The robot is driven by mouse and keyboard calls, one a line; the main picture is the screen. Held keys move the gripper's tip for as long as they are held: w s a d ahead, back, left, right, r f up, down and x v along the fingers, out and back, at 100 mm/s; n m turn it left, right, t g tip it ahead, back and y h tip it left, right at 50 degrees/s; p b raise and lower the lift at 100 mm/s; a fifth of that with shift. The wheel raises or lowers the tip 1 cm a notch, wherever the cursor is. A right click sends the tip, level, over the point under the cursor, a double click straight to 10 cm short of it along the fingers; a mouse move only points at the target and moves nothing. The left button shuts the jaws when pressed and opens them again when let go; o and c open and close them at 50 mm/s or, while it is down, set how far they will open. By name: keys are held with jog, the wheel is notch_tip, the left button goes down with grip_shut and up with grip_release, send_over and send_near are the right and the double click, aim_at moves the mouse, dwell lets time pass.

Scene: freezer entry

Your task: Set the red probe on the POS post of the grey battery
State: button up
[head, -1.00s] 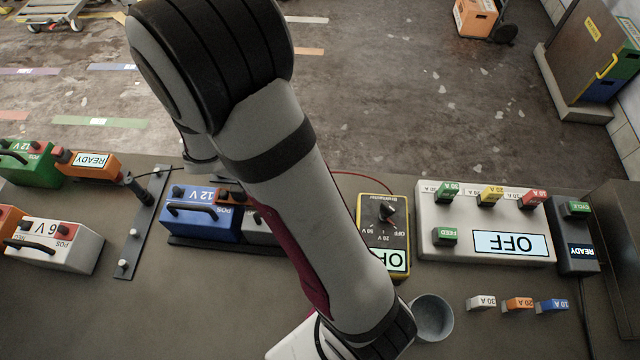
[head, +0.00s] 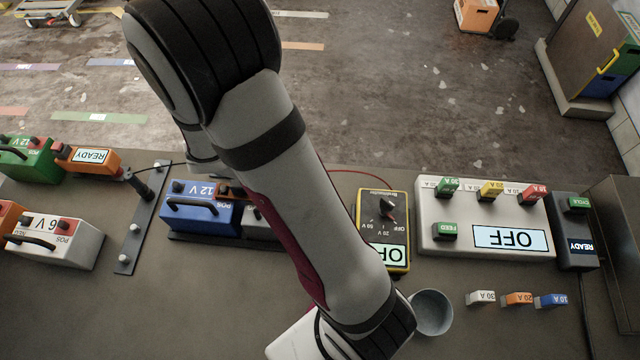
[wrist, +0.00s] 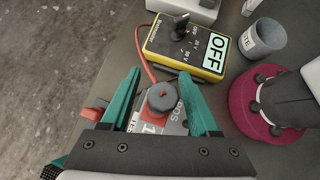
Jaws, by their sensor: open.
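The grey battery (head: 259,229) shows only partly in the head view, beside a blue 12 V battery (head: 198,221), with my arm covering the rest. In the wrist view its top (wrist: 176,127) carries POS lettering. A round dark-capped piece with a red collar, apparently the red probe (wrist: 159,98) seen from above, is beside that lettering. Its lower end and any post under it are hidden. My gripper (wrist: 160,74) has two teal fingers, open, one on each side of this piece, with visible gaps. The head view hides my gripper behind my arm.
A yellow multimeter (head: 384,229) reads OFF; a red cable (wrist: 144,55) runs from it towards the probe. A grey cup (head: 432,312) stands near my arm. A red block (wrist: 95,106) lies left of my fingers. A fuse panel (head: 484,219) stands to the right.

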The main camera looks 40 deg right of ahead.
jog(key=v, duration=1.6)
jog(key=shift+f, duration=0.1)
jog(key=s+a+m+t+y, duration=0.4)
jog(key=s+m+y, duration=0.5)
jog(key=s+m, duration=0.5)
jog(key=a+m, duration=0.1)
jog(key=m, duration=0.2)
jog(key=shift+s+m+y, duration=0.3)
jog(key=shift+s, duration=0.05)
